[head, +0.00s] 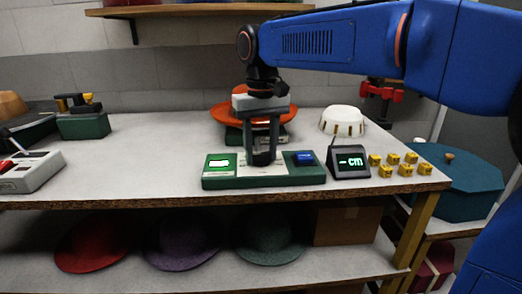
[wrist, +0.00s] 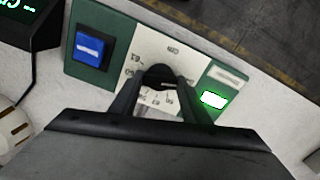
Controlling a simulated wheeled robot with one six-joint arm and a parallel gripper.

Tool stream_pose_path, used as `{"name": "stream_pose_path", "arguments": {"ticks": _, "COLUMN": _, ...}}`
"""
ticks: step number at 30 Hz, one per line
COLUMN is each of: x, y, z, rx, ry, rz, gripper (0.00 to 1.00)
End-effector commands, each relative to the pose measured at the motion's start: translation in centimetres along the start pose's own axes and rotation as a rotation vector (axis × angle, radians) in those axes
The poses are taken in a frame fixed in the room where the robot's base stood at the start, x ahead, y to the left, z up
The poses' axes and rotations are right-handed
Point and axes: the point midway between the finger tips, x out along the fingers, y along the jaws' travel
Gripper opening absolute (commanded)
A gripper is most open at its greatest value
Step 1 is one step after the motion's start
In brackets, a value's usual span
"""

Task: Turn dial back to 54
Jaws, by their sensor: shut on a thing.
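The dial (wrist: 158,74) is a dark round knob on a pale scale plate, in the middle of the green control box. My gripper (wrist: 160,88) is shut on the dial, with one finger on each side of it. In the head view my gripper (head: 262,158) points straight down at the box (head: 265,183) and hides most of the dial. Printed marks ring the knob in the wrist view, but I cannot read which number it points to. A small display (head: 349,162) right of the box shows "- cm" in green.
The box has a lit green button (head: 219,163) on the left and a blue rocker switch (head: 304,158) on the right. An orange hat (head: 228,113) sits behind my gripper. A white dome (head: 342,121) and several yellow blocks (head: 392,164) stand to the right. The table's left middle is clear.

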Motion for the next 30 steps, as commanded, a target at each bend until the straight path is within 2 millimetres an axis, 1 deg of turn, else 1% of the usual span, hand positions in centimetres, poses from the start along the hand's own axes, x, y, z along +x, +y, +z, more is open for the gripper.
{"name": "stream_pose_path", "arguments": {"ticks": 1, "x": -0.1, "y": 0.0, "z": 0.0, "rx": -0.001, "ry": 0.003, "rz": 0.0, "gripper": 0.47}}
{"name": "stream_pose_path", "arguments": {"ticks": 3, "x": -0.1, "y": 0.0, "z": 0.0, "rx": 0.0, "ry": 0.002, "rz": 0.0, "gripper": 0.61}}
{"name": "stream_pose_path", "arguments": {"ticks": 12, "x": -0.1, "y": 0.0, "z": 0.0, "rx": 0.0, "ry": 0.001, "rz": 0.0, "gripper": 0.61}}
{"name": "stream_pose_path", "arguments": {"ticks": 16, "x": -0.9, "y": 0.0, "z": -0.1, "rx": 0.0, "ry": 0.002, "rz": 0.0, "gripper": 0.61}}
{"name": "stream_pose_path", "arguments": {"ticks": 20, "x": -2.8, "y": 0.0, "z": -0.1, "rx": 0.0, "ry": 0.003, "rz": 0.0, "gripper": 0.61}}
{"name": "stream_pose_path", "arguments": {"ticks": 30, "x": -9.5, "y": 0.0, "z": -0.1, "rx": 0.0, "ry": 0.004, "rz": -0.001, "gripper": 0.61}}
